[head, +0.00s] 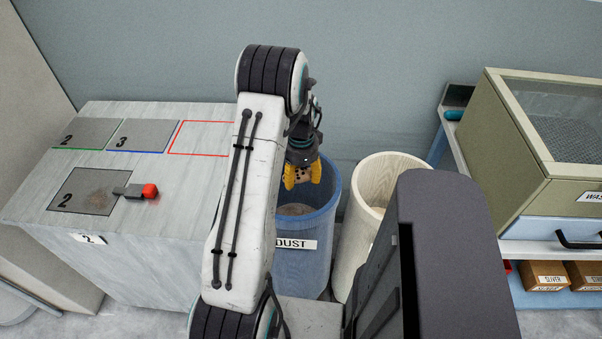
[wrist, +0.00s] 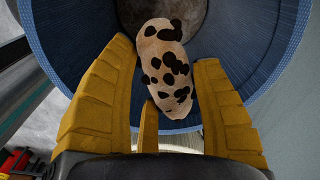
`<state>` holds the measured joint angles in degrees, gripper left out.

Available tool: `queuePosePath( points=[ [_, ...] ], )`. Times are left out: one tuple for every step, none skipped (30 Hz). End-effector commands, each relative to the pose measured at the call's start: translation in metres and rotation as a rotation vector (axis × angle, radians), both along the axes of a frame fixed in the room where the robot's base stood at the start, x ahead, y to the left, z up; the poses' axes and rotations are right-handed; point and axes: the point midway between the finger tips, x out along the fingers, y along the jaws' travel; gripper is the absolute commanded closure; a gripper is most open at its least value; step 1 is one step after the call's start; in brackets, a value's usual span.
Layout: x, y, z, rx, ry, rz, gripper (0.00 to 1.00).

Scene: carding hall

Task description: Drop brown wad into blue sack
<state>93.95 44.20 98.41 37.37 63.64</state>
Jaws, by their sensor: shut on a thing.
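My gripper (head: 302,178), with yellow fingers, is shut on a tan-brown wad (wrist: 166,62) with black spots. The wad shows between the fingers in the wrist view and only as a small patch in the head view. The blue sack (head: 322,222) is a round, open-topped container labelled DUST. My gripper and the wad are over its opening, and its blue wall (wrist: 60,62) surrounds them in the wrist view. A grey-brown mass lies at the bottom of the sack. My arm hides part of the sack's left side in the head view.
A cream bin (head: 365,200) stands close right of the sack. At left is a pale counter (head: 150,215) with numbered grey plates and a red-ended tool (head: 149,190). At right are a glass-topped olive case (head: 530,140) and a shelf with brown boxes (head: 545,273).

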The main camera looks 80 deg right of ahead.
Motion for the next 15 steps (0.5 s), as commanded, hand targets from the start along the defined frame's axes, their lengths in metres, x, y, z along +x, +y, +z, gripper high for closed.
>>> queuePosePath(
  points=[
    [0.0001,0.0001,-0.0053,0.0,0.0,0.0,0.72],
    [0.0001,0.0001,-0.0064,0.001,0.0,0.0,0.72],
    [0.0,0.0002,-0.0075,0.001,0.0,0.0,0.72],
    [0.0,0.0002,-0.008,0.001,0.0,0.0,0.72],
    [0.0,0.0002,-0.0084,0.001,0.0,0.0,0.72],
    [0.0001,0.0001,-0.0085,0.001,0.0,0.0,0.72],
    [0.0001,0.0001,-0.0084,0.001,0.0,0.0,0.72],
    [0.0001,0.0001,-0.0083,0.0,0.0,0.0,0.72],
    [0.0001,0.0001,-0.0081,0.0,0.0,0.0,0.72],
    [0.0001,0.0001,-0.008,0.0,0.0,0.0,0.72],
    [0.0001,0.0001,-0.0079,0.0,0.0,0.0,0.72],
    [0.0001,0.0001,-0.0079,0.0,0.0,0.0,0.72],
    [0.0001,0.0001,-0.0079,0.0,0.0,0.0,0.37],
    [0.0001,0.0001,-0.0079,0.0,0.0,0.0,0.35],
    [0.0001,0.0001,-0.0079,0.0,0.0,0.0,0.31]
  ],
)
